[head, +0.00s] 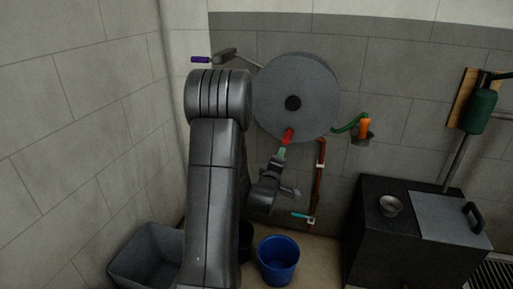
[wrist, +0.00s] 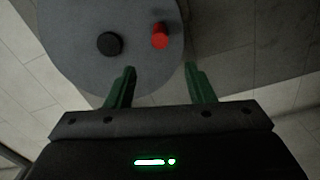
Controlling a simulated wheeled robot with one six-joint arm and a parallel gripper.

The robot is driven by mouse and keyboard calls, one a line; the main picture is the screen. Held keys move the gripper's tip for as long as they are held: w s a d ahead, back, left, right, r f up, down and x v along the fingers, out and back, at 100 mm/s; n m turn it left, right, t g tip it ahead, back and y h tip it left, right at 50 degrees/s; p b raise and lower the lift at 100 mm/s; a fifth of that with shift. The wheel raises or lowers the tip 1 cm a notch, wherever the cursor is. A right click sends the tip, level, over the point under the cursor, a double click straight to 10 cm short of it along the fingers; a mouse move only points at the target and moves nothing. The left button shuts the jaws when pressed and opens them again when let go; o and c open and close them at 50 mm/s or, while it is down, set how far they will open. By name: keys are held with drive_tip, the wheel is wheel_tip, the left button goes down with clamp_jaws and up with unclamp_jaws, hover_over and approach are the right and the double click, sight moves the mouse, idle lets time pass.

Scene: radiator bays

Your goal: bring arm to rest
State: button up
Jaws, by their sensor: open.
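My gripper (wrist: 160,82) is open and empty in the wrist view, with its two green fingers apart. A grey round disc (wrist: 75,70) with a black hub (wrist: 109,43) and a red knob (wrist: 160,36) lies just beyond the fingertips. The red knob is ahead of the gap between the fingers, and no contact shows. In the head view my gripper (head: 282,153) is small and close below the red knob (head: 288,136) at the lower edge of the wall-mounted disc (head: 310,85). My arm stands bent in front of the wall, left of the disc.
A blue bucket (head: 278,262) and a grey tub (head: 147,256) stand on the floor below. A copper pipe with a turquoise-handled valve (head: 301,215) runs down the wall. An orange-and-green hose piece (head: 364,127) hangs right of the disc. A dark cabinet (head: 375,235) stands at the right.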

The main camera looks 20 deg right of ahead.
sight(285, 143)
drive_tip(key=shift+w, duration=0.1)
drive_tip(key=x, duration=1.3)
drive_tip(key=shift+w+d+b, duration=0.25)
drive_tip(key=shift+w+b, duration=0.05)
drive_tip(key=shift+b, duration=0.1)
drive_tip(key=shift+a, duration=0.1)
